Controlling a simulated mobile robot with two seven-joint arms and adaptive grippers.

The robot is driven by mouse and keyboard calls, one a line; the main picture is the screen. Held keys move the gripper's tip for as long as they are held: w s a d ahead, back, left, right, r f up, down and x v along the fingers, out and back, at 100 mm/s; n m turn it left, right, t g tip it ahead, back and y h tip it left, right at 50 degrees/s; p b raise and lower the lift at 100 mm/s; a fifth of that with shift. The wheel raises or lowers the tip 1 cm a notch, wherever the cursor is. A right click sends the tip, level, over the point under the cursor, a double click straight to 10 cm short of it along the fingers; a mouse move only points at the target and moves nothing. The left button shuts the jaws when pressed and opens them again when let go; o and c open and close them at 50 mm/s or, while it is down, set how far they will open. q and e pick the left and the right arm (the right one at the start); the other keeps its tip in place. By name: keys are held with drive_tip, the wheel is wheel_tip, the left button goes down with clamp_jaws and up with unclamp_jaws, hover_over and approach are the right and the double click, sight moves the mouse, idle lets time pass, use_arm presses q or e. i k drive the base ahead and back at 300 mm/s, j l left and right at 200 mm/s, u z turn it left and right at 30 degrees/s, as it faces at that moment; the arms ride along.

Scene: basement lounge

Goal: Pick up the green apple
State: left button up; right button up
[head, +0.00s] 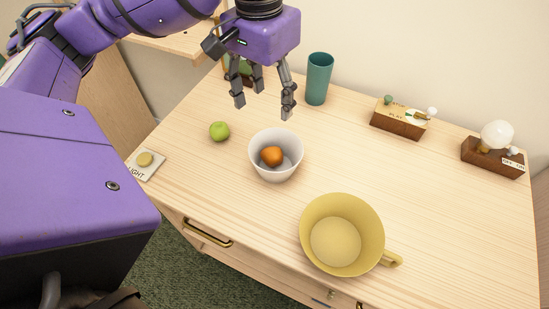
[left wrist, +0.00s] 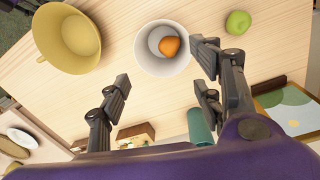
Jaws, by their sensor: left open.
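The green apple (head: 219,131) sits on the light wooden table, left of a white bowl (head: 257,164). In the left wrist view the apple (left wrist: 238,22) is at the top right, outside the fingers. My left gripper (head: 264,108) is open and empty, above the table behind the bowl and to the right of the apple. Its fingers also show in the left wrist view (left wrist: 165,90), spread apart below the bowl (left wrist: 148,63). My right gripper is in neither view.
An orange fruit (head: 271,156) lies in the bowl. A large yellow mug (head: 306,240) stands at the front. A teal cup (head: 318,79) stands behind. Two wooden switch blocks (head: 397,124) (head: 490,162) are at the right back. A light button (head: 145,160) is at the left edge.

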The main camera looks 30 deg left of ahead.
sight(218, 132)
drive_tip(key=k, duration=1)
